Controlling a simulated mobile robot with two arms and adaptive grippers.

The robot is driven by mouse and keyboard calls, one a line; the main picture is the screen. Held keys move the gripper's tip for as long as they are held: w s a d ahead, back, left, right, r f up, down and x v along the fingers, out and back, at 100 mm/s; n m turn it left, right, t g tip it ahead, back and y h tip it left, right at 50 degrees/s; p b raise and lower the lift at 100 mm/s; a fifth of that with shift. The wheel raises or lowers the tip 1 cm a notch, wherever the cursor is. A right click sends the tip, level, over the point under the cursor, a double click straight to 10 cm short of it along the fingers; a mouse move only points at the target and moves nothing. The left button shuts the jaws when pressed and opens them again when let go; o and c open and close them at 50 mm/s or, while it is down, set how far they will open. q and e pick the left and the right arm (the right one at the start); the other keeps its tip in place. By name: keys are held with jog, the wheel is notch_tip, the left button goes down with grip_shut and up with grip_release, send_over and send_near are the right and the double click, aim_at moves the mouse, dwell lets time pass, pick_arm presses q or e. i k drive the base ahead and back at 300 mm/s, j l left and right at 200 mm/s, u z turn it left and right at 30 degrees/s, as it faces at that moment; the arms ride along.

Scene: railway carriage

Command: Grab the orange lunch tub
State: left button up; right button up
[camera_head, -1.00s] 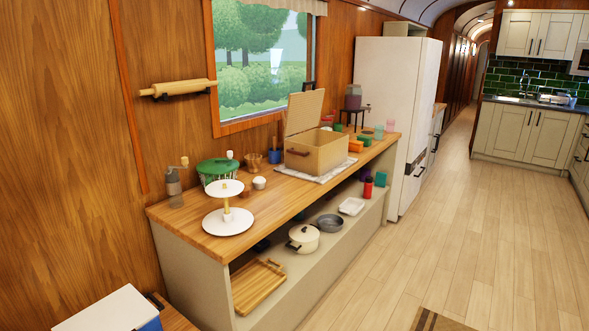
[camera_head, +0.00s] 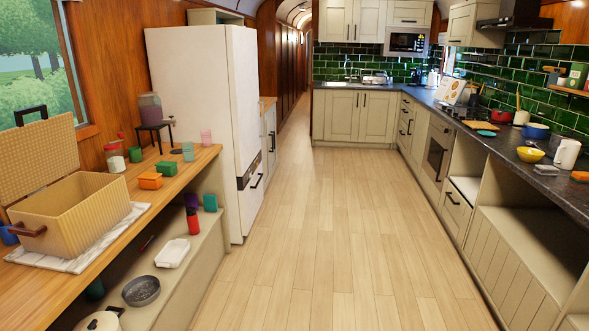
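One orange tub (camera_head: 150,181) is nearer, just right of the open wicker basket. Behind it is a small green tub (camera_head: 167,168). The other small green item (camera_head: 135,154) stands further back by a jar. I cannot tell a second orange tub apart from the first with certainty. Neither of my grippers shows in the head view.
The open wicker basket (camera_head: 82,216) stands on a cloth on the wooden counter (camera_head: 190,164). A drink dispenser (camera_head: 150,110) on a black stand is near the white fridge (camera_head: 205,120). The wooden floor (camera_head: 320,230) between the counters is clear.

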aim_at(146, 180)
jog(key=i, duration=1.95)
jog(key=i+l+u, duration=0.15)
jog(key=i+u, duration=0.3)
jog(key=i+l+u, duration=0.7)
jog(key=i+u, duration=0.15)
jog(key=i+l+u, duration=0.3)
jog(key=l+u, duration=0.15)
jog(key=l, duration=0.1)
